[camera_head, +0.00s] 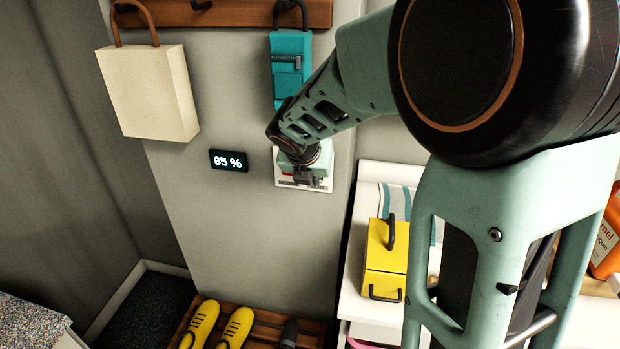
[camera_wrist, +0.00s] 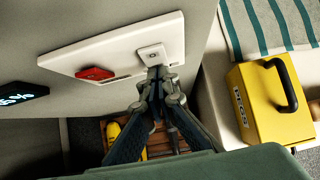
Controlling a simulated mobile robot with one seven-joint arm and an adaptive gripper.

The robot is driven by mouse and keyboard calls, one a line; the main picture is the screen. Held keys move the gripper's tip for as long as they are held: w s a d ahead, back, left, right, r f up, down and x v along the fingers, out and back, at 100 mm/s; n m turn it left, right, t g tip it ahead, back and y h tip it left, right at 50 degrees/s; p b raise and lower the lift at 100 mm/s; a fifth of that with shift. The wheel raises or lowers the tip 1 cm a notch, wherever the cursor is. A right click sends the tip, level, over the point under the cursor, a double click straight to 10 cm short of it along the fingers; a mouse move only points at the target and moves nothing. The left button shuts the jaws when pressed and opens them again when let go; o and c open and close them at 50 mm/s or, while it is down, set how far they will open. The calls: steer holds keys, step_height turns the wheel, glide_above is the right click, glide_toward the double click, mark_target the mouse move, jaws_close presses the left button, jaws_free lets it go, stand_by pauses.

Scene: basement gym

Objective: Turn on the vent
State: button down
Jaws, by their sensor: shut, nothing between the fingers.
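A white switch panel (camera_wrist: 115,50) is fixed to the grey wall. It carries a red switch (camera_wrist: 95,73) on one side and a white switch (camera_wrist: 152,53) on the other. I cannot read labels that tell which one belongs to the vent. My gripper (camera_wrist: 158,74) is shut and empty. Its fingertips are right by the lower edge of the white switch; I cannot tell whether they touch it. In the head view my gripper covers most of the panel (camera_head: 282,181), and the switches are hidden there.
A display (camera_head: 229,161) reading 65 % is on the wall left of the panel. A teal bag (camera_head: 290,65) and a cream bag (camera_head: 148,92) hang above. A yellow box (camera_head: 386,262) stands on a white surface at right. Yellow shoes (camera_head: 203,322) are on a slatted rack below.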

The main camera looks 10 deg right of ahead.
stand_by(0.4)
steer(key=shift+w+d, duration=0.15)
steer(key=shift+w, duration=0.1)
steer(key=shift+r+p, duration=0.85)
steer(key=shift+p, duration=0.15)
